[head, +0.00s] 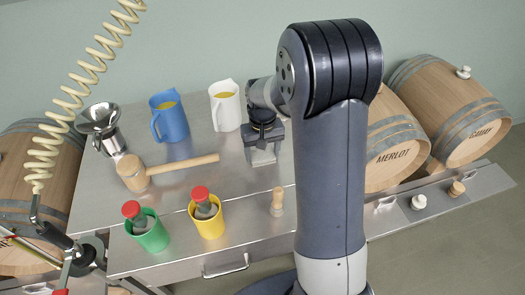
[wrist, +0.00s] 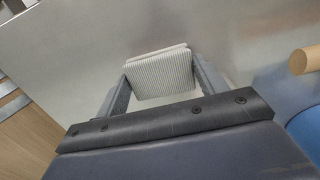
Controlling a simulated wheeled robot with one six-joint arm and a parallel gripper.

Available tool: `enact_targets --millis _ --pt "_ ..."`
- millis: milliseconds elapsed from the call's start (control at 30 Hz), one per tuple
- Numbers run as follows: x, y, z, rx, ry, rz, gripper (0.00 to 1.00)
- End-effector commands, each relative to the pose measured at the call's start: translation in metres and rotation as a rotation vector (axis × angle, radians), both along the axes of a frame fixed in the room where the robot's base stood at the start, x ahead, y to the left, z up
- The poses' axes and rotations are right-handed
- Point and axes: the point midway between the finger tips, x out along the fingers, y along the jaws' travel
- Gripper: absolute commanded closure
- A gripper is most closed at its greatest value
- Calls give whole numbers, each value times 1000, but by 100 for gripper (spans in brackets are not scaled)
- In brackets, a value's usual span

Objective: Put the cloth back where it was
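A folded, pale ribbed cloth (wrist: 158,76) sits between the two fingers of my gripper (wrist: 162,84) in the wrist view. Both fingers touch its sides, and the gripper is shut on it. In the head view my gripper (head: 263,156) points down over the steel worktop (head: 190,220), right of the mallet handle and below the white jug. The cloth is hard to make out there, and I cannot tell whether it touches the steel.
A white jug (head: 225,106), blue jug (head: 170,117), wooden mallet (head: 135,174) and steel funnel (head: 101,125) stand left of my gripper. Green (head: 149,236) and yellow (head: 209,222) cups and a small wooden piece (head: 277,203) are near the front. Barrels (head: 455,110) flank the bench.

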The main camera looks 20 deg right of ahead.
Motion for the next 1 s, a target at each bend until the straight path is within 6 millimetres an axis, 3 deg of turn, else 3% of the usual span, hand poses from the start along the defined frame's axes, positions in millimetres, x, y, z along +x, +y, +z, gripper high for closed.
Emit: enact_targets --millis 267,600,767,1000 --pt "0 0 0 0 1 0 11" --pt "0 0 6 0 -1 0 11" --pt "2 0 32 0 -6 0 11" --pt "3 -1 85 0 -4 0 11"
